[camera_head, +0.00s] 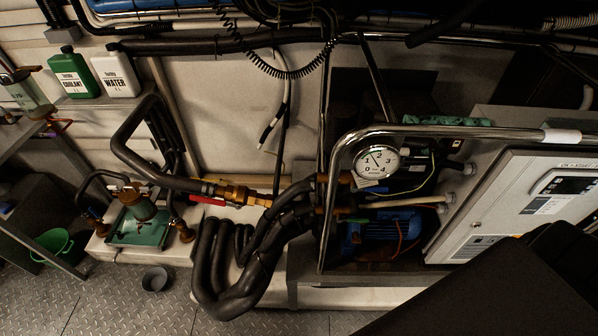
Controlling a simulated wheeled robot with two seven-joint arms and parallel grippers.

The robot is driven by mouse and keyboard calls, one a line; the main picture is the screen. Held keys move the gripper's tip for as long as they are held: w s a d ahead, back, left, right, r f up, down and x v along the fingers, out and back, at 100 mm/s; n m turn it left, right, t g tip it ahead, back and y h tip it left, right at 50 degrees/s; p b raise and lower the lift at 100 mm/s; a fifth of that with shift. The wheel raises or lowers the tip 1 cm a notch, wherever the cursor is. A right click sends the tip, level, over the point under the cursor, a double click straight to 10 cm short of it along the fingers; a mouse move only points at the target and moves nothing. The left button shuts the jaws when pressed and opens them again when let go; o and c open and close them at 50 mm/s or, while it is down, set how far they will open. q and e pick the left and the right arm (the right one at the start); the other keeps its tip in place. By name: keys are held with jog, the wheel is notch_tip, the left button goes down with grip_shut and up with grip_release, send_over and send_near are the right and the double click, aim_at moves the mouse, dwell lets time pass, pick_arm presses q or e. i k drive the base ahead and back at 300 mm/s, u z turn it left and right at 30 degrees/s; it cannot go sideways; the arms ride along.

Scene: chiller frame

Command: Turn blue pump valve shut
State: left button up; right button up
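The blue pump (376,233) sits low inside the chiller frame (323,180), right of centre. Brass fittings and black hoses meet the frame at its left side. A small blue piece (374,189), perhaps a valve handle, shows just below the round pressure gauge (377,161); it is too small to tell which way it is turned. A green lever (352,221) shows just above the pump. A red lever (207,201) lies along the brass pipe fitting (240,194) to the left. Neither of my grippers is in view.
A white control cabinet (510,215) stands right of the pump. Thick black hoses (215,265) loop down in front on the left. A green pump unit (138,222), a small dark cup (155,279) and a green bucket (52,245) are farther left.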

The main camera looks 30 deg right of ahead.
aim_at(354, 188)
jog(key=u, duration=2.4)
jog(key=k, duration=1.85)
jog(key=z, duration=1.65)
